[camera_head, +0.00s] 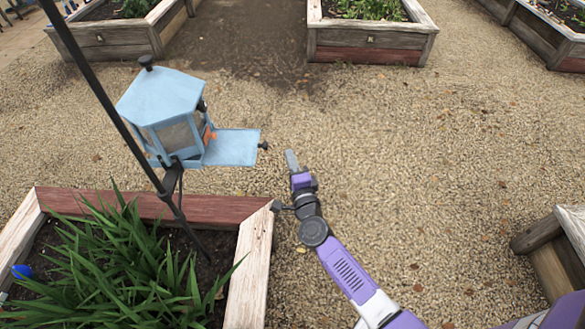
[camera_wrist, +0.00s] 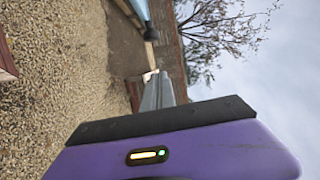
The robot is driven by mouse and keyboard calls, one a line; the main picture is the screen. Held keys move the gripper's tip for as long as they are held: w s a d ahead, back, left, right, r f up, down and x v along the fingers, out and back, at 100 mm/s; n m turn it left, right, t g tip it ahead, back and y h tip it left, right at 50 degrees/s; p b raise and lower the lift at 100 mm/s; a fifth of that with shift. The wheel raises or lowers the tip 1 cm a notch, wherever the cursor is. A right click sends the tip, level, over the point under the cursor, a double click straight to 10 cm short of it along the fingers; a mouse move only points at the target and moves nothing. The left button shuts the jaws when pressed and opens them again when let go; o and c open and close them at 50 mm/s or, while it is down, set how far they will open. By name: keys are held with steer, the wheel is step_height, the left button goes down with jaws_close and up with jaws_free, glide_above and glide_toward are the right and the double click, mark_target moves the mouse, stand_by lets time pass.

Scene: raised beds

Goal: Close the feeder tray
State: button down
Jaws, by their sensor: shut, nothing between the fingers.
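The light blue feeder (camera_head: 163,98) hangs by a dark pole above a raised bed, at the left of the head view. Its feeder tray (camera_head: 232,147) sticks out flat to the right, open, with a dark knob (camera_head: 263,146) on its outer end. My gripper (camera_head: 291,158) is just right of the knob, apart from it, shut and empty. In the wrist view, which is turned sideways, the shut fingers (camera_wrist: 157,90) show above my purple hand. A light blue edge of the tray (camera_wrist: 139,8) and the dark knob (camera_wrist: 151,35) show beyond the fingertips.
A raised bed (camera_head: 251,262) with long green leaves lies below the feeder, its corner close to my arm. Other wooden beds (camera_head: 368,54) stand at the back, and a wooden edge (camera_head: 549,262) is at the right. Open gravel (camera_head: 420,150) lies between them.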

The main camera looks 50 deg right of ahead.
steer(key=shift+w+a, duration=0.15)
steer(key=shift+w, duration=1.3)
steer(key=shift+w+a, duration=0.15)
steer(key=shift+w, duration=1.3)
